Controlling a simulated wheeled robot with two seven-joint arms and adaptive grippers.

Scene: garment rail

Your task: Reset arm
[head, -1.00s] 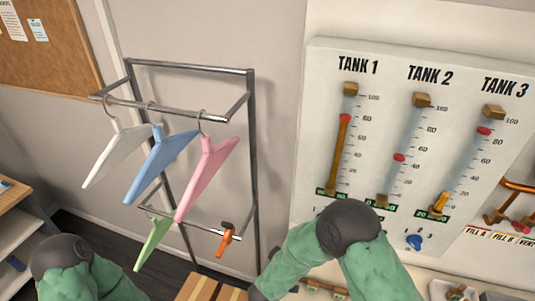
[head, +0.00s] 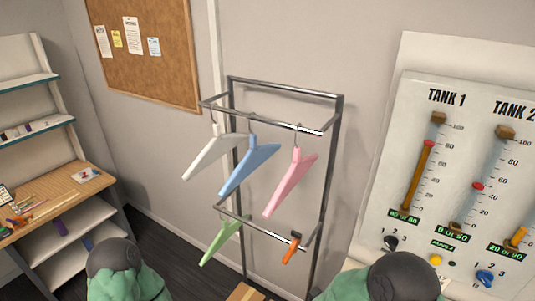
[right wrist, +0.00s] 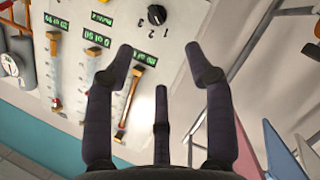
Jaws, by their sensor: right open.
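My right gripper (right wrist: 162,75) is open and empty in the right wrist view, its dark fingers spread in front of the tank panel (right wrist: 110,60). In the head view only the upper part of my right arm shows at the bottom right, and its gripper is out of the picture. My left arm shows at the bottom left of the head view, and the left gripper is not seen.
A metal garment rail (head: 335,150) holds a white hanger (head: 215,155), a blue hanger (head: 250,165) and a pink hanger (head: 290,182) on top. A green hanger (head: 220,240) and an orange item (head: 291,248) hang lower. A shelf desk (head: 60,195) stands left.

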